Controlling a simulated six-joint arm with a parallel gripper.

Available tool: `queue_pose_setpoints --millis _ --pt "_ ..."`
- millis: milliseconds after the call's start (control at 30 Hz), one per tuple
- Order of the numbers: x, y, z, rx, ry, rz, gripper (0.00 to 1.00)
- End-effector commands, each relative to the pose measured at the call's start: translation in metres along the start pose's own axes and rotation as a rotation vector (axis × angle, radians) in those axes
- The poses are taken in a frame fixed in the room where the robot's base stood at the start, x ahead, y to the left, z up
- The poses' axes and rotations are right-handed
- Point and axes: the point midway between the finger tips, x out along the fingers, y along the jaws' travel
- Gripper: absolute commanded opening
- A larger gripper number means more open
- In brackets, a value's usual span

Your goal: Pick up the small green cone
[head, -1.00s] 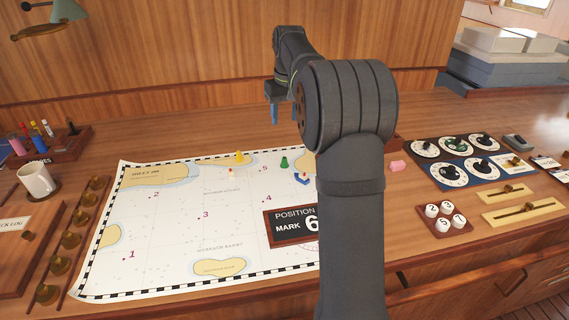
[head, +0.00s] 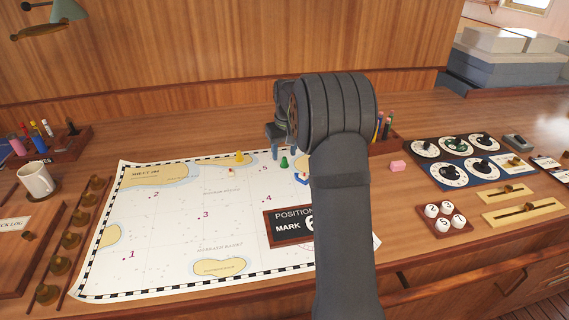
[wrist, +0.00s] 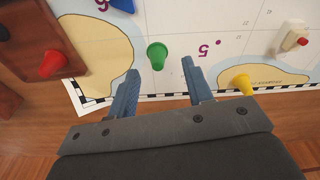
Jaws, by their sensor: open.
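The small green cone (head: 284,163) stands on the chart near its far edge, left of my arm. In the wrist view the green cone (wrist: 157,54) is ahead of my gripper (wrist: 158,75), between the lines of its two blue fingers and a little beyond their tips. My gripper is open and empty, with a wide gap between the fingers. In the head view a blue finger (head: 275,152) shows just left of the cone; the rest of the gripper is mostly hidden by my arm.
A blue piece (head: 301,179) lies near the cone.

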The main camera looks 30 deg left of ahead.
Motion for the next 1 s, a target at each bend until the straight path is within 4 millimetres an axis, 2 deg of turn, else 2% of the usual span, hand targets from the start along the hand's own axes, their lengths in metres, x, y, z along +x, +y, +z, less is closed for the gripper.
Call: queue_pose_setpoints --millis 100,200,433,467,667,700,1000 --pt "0.02 0.003 0.0 0.0 -0.003 -0.001 0.46" --pt "0.032 0.003 0.0 -0.001 -0.002 -0.001 0.46" --pt "0.034 0.003 -0.001 -0.001 0.001 -0.001 0.46" --pt "0.034 0.003 -0.001 -0.001 0.001 0.0 0.42" --pt "0.034 0.003 -0.001 -0.001 0.001 0.0 0.03" --pt "0.034 0.003 -0.001 -0.001 0.0 -0.001 0.0" --pt "0.033 0.003 -0.001 -0.001 0.0 -0.001 0.0"
